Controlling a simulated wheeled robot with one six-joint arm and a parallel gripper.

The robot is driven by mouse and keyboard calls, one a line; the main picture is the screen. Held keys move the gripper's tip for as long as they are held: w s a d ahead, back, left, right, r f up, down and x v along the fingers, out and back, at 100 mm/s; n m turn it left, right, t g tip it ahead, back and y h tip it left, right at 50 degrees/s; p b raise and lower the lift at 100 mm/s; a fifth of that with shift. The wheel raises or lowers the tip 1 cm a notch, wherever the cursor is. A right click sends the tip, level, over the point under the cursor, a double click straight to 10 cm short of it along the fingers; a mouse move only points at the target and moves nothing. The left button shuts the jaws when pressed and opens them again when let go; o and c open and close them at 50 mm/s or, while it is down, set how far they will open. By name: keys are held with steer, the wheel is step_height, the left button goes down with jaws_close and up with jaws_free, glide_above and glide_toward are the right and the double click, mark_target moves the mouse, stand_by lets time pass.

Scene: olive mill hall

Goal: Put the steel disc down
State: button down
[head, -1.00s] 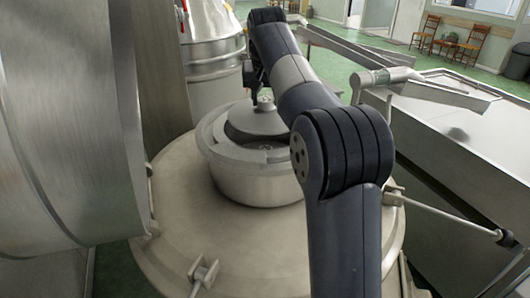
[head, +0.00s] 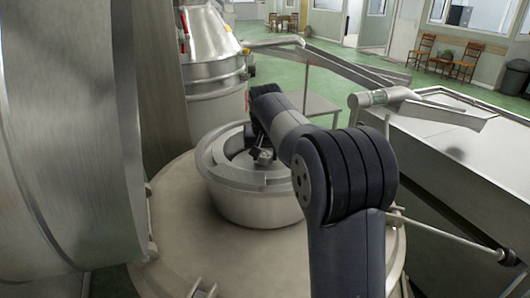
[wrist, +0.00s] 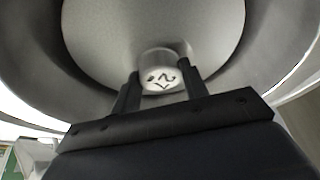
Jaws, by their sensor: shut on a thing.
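The steel disc (head: 243,172) is a round grey plate with a small knob (wrist: 160,76) at its middle. It sits within the round steel basin (head: 258,209) in the head view, low inside the rim. In the wrist view the disc (wrist: 130,35) fills the middle, with the basin's pale wall (wrist: 268,50) around it. My gripper (wrist: 160,88) is shut on the knob, one finger on each side. In the head view my gripper (head: 262,150) is over the basin, partly hidden by my arm. I cannot tell whether the disc touches the basin floor.
The basin stands on a wide domed steel lid (head: 175,225). A big steel drum (head: 65,140) is close on the left. A steel hopper (head: 212,50) stands behind. A long steel machine (head: 460,160) is on the right, with green floor and chairs beyond.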

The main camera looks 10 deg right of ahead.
steer(key=shift+f+b, duration=0.3)
steer(key=shift+f, duration=0.25)
steer(key=c, duration=0.8)
jaws_free()
steer(key=shift+r, duration=0.4)
steer(key=v, duration=1.2)
steer(key=shift+r+p, duration=0.25)
steer(key=shift+p, duration=0.05)
steer(key=shift+w+f, duration=0.1)
steer(key=shift+f, duration=0.05)
